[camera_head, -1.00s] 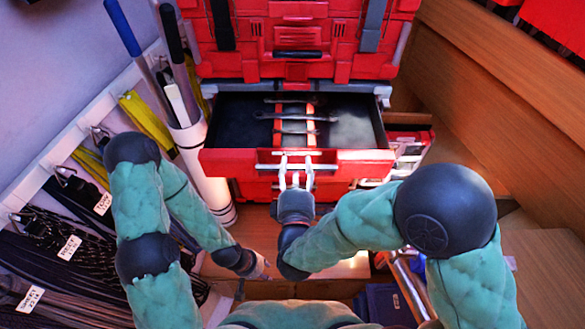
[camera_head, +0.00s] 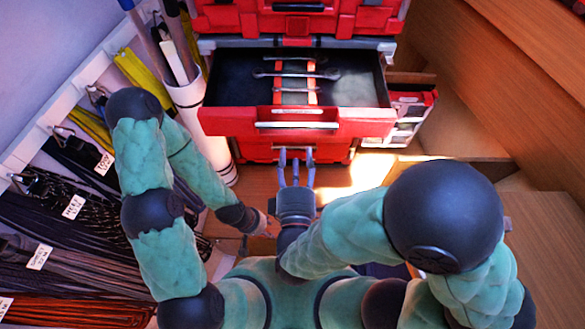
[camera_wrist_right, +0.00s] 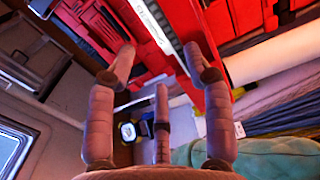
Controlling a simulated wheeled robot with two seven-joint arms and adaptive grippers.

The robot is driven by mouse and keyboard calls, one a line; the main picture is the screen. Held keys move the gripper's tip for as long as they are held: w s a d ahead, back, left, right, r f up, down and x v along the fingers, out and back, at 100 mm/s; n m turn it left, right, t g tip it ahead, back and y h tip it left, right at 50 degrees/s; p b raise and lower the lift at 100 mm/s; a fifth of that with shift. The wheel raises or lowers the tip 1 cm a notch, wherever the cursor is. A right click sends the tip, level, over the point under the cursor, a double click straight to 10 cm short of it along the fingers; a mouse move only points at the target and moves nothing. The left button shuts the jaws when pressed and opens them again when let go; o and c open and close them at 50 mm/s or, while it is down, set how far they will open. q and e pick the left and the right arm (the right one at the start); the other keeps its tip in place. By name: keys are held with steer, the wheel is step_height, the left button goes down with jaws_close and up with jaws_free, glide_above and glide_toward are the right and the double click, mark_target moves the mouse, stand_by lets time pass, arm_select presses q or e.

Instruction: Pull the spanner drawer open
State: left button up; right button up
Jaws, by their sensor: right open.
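The red spanner drawer (camera_head: 365,122) stands pulled out from the tool chest, its dark inside showing. Several spanners (camera_head: 297,75) lie across orange-red strips in it. Its pale handle bar (camera_head: 297,125) runs along the red front. My right gripper (camera_head: 296,155) is open and empty, in front of the drawer and apart from the handle in the head view. In the right wrist view its three fingers (camera_wrist_right: 158,65) are spread with nothing between them, the pale bar beyond. My left gripper (camera_head: 270,228) is low and partly in shadow; its fingers are too small to read.
Another red drawer front (camera_head: 265,152) is below the open one. Coiled lines and straps (camera_head: 75,235) hang on the left wall, beside a white tube (camera_head: 190,105). A wooden bench (camera_head: 520,80) borders the right. Sunlit floor (camera_head: 345,180) lies in front of the chest.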

steer(key=shift+s, duration=1.3)
arm_select(q)
steer(key=shift+a, duration=0.3)
